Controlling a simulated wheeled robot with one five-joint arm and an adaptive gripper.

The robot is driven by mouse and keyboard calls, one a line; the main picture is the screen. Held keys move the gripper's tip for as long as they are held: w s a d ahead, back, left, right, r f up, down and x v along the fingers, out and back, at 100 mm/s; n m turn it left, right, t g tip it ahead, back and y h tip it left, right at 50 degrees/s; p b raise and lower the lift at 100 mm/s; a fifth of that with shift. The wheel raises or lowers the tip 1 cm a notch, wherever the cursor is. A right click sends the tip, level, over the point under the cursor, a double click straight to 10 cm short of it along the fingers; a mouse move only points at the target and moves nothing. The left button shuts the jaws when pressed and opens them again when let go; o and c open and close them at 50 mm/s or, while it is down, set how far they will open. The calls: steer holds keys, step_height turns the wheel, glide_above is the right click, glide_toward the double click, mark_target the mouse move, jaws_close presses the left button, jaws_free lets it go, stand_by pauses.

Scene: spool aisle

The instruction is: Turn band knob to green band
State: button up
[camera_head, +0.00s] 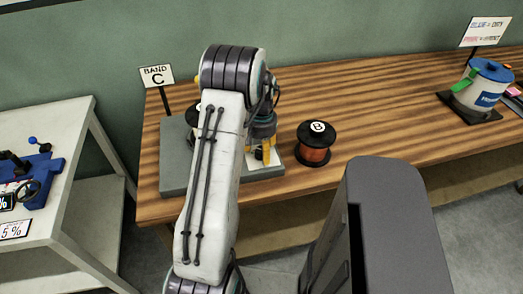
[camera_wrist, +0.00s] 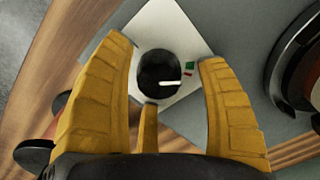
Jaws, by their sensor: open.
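The band knob (camera_wrist: 158,68) is black with a white pointer line and sits on a white plate (camera_wrist: 178,25) in the wrist view. The line lies on its lower right part, close to a small red mark (camera_wrist: 188,73). A green mark (camera_wrist: 190,65) is just above the red one. My gripper (camera_wrist: 165,75) is open, its yellow fingers on either side of the knob with gaps showing. In the head view my gripper (camera_head: 263,152) is over the white plate, partly behind my arm. The knob is hidden there.
The plate is on a grey base (camera_head: 175,165) by a "BAND C" sign (camera_head: 157,76). A copper spool marked B (camera_head: 315,145) stands close to the right on the wooden table (camera_head: 370,110). A blue-topped canister (camera_head: 482,85) is far right. A white side table (camera_head: 60,125) stands left.

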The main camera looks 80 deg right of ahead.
step_height(320, 180, up, 12)
steer(key=shift+f, duration=0.15)
stand_by(0.4)
stand_by(0.8)
steer(key=shift+y, duration=0.4)
steer(key=a+f, duration=0.4)
steer(key=shift+w+f, duration=0.15)
steer(key=shift+f, duration=0.25)
steer(key=w+a+r+n+t, duration=0.1)
steer(key=w+a+r+n, duration=0.2)
steer(key=a, duration=1)
steer(key=w+a+r+n+t, duration=0.1)
steer(key=w+a+r+n, duration=0.3)
steer(key=w+a+n, duration=0.5)
steer(key=w+a+r+n+t, duration=0.1)
steer(key=w+a+r+n, duration=0.3)
steer(key=a, duration=1.5)
steer(key=shift+w+a+r+n+t+h, duration=0.2)
steer(key=shift+w+n+t+h, duration=0.2)
steer(key=shift+w+n, duration=1.35)
